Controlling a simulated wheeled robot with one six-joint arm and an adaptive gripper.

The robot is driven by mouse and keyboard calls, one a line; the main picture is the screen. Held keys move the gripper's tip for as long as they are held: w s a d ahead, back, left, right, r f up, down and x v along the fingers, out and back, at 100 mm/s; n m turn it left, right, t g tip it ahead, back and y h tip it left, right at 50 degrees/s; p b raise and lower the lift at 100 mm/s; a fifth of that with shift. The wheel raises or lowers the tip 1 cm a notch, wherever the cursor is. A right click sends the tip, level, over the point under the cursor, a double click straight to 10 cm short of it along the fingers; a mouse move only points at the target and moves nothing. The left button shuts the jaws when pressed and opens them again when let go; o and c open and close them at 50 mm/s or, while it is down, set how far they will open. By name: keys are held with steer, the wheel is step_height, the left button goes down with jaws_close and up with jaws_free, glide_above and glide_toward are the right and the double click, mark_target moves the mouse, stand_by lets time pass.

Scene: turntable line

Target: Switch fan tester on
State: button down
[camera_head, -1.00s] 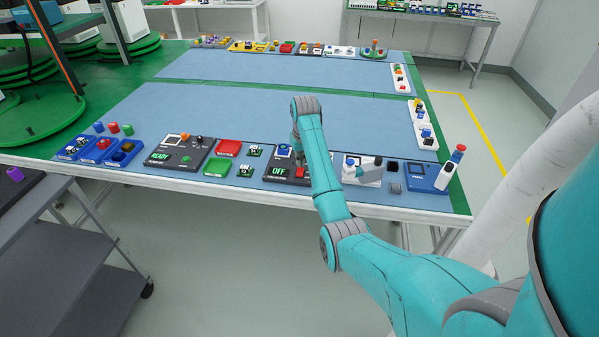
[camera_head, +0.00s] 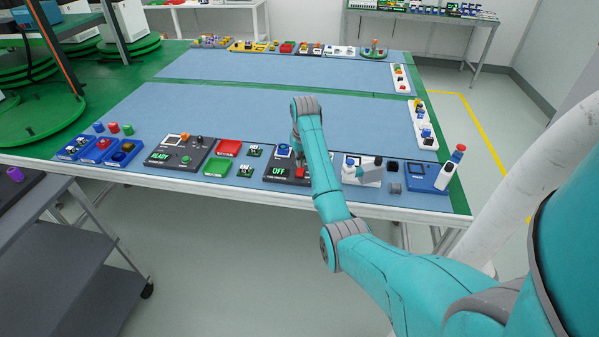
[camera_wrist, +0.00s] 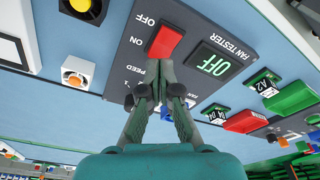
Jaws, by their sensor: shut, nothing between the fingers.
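The dark fan tester (camera_wrist: 135,70) fills the middle of the wrist view, with printed ON and OFF marks.
Left of the tester stand a green tray (camera_head: 217,167), a red tray (camera_head: 229,147) and another dark tester (camera_head: 165,158) reading READY. To the right are a white fixture (camera_head: 375,178) and a blue device (camera_head: 425,177). The blue mat (camera_head: 250,110) behind is clear.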

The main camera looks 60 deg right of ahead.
mark_target(301, 170)
steer(key=shift+f, duration=1.2)
stand_by(0.7)
steer(key=shift+r, duration=3.5)
